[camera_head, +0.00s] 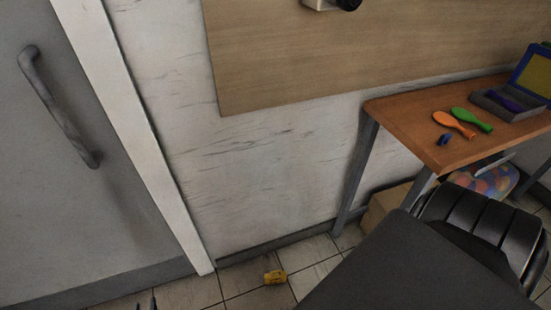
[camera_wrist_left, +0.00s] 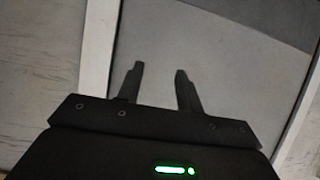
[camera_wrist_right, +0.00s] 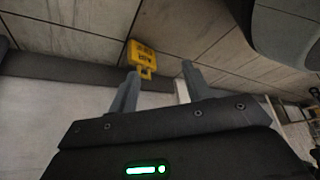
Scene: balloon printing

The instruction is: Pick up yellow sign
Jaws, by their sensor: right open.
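The yellow sign (camera_head: 275,277) lies on the tiled floor near the foot of the wall, low in the middle of the head view. It looks small there. In the right wrist view the yellow sign (camera_wrist_right: 141,52) shows cut-out openings and lies beyond the left-hand finger. My right gripper (camera_wrist_right: 160,72) is open with nothing between its fingers; it cannot be made out in the head view. My left gripper (camera_head: 146,302) shows only its fingertips at the bottom edge of the head view. In the left wrist view it is open and empty, facing a grey door.
A grey door (camera_head: 60,200) with a handle (camera_head: 60,108) stands at left. A cardboard box (camera_head: 385,205) sits below the table.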

